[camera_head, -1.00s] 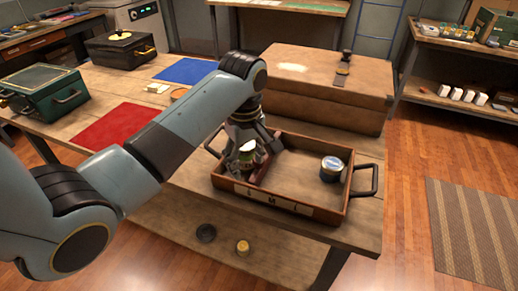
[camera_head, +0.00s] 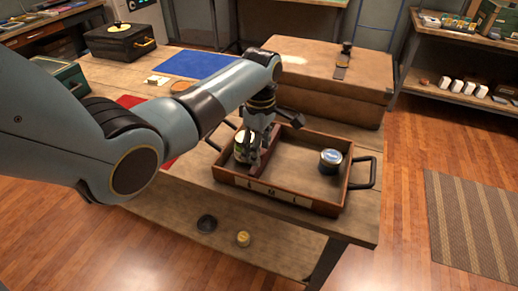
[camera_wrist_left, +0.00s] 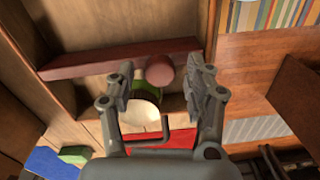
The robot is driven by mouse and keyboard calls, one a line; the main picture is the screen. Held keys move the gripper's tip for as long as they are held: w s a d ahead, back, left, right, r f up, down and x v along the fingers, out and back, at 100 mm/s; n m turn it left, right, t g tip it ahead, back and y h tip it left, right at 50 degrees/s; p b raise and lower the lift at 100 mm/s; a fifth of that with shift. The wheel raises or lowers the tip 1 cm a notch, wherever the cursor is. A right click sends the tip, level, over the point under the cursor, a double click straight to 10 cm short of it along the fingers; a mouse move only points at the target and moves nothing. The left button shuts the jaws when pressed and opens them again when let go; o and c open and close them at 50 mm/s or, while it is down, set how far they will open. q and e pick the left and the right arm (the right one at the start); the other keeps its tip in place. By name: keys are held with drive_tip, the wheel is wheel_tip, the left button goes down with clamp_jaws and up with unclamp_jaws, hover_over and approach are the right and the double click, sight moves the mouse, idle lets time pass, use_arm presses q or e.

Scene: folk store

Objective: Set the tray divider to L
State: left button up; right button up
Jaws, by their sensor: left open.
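The wooden tray (camera_head: 229,176) stands on the table with dark side handles and a pale label strip (camera_head: 277,191) along its front. The letters on the strip are hard to read. A reddish-brown divider (camera_head: 256,171) crosses the tray left of its middle, its front end near the leftmost mark. In the wrist view the divider (camera_wrist_left: 85,66) has a round knob (camera_wrist_left: 160,69). My left gripper (camera_head: 254,150) is open above the divider. In the wrist view the knob appears between its fingers (camera_wrist_left: 160,82); contact is not clear.
A jar (camera_head: 241,150) stands in the tray's narrow left compartment, close to the gripper. A round blue-and-white tin (camera_head: 330,161) sits in the wide right compartment. A large wooden chest (camera_head: 340,85) stands just behind the tray. A blue mat (camera_head: 195,64) lies further left.

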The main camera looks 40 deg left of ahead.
use_arm(q)
drive_tip(key=shift+f, duration=0.2)
clamp_jaws()
idle(0.3)
